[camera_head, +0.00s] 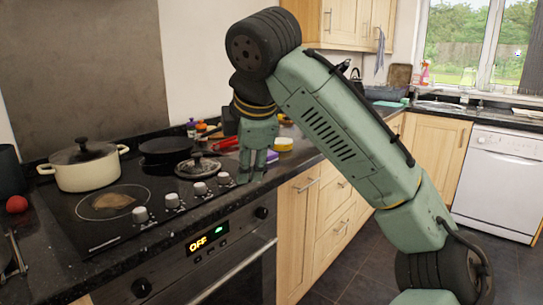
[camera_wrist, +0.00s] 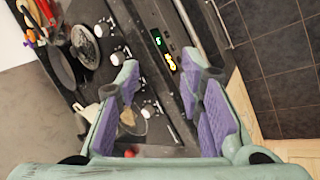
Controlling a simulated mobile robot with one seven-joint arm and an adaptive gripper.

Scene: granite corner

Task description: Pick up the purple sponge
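I cannot make out the sponge in the wrist view.
The black hob holds a cream pot (camera_head: 88,172), a frying pan (camera_head: 165,147) and a lidded pan (camera_head: 198,166). Control knobs (camera_head: 199,188) stand up near my gripper. A yellow-and-white item (camera_head: 284,143) and several jars are behind. A red ball (camera_head: 16,204) lies far left.

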